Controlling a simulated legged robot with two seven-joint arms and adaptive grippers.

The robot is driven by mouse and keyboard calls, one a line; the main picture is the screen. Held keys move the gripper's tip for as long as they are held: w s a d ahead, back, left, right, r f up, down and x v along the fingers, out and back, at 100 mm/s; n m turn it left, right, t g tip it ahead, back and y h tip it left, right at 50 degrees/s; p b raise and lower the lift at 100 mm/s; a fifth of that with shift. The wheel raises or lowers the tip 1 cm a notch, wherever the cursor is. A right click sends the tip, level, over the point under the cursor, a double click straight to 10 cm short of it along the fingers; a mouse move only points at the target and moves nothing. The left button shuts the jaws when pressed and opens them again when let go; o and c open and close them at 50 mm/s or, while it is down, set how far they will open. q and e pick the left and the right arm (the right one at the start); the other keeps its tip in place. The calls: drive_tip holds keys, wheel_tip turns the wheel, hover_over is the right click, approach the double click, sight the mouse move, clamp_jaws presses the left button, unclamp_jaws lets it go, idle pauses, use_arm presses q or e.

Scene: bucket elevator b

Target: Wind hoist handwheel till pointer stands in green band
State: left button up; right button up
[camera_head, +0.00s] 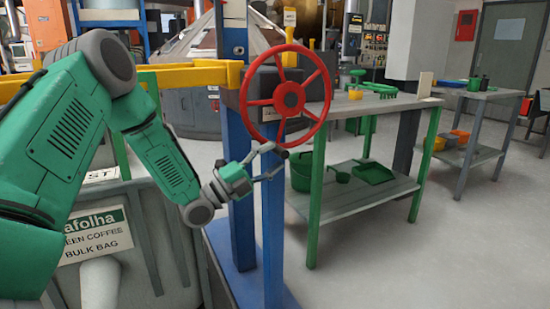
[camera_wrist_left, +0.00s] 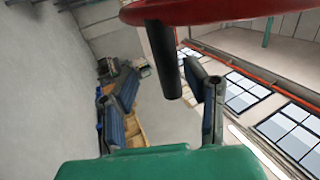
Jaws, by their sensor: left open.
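I cannot make out the pointer or the green band. My right gripper is out of view.
A yellow bar (camera_head: 195,76) runs left from the blue post (camera_head: 271,235), above a bulk bag (camera_head: 150,205). A green-legged table (camera_head: 345,203) with green tools stands right of the wheel. A grey table (camera_head: 478,155) is farther right. The floor at front right is clear.

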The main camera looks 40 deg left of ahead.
use_arm(q)
drive_tip(key=v, duration=1.1)
drive_tip(key=shift+a, duration=0.15)
drive_tip(key=shift+w+f, duration=0.1)
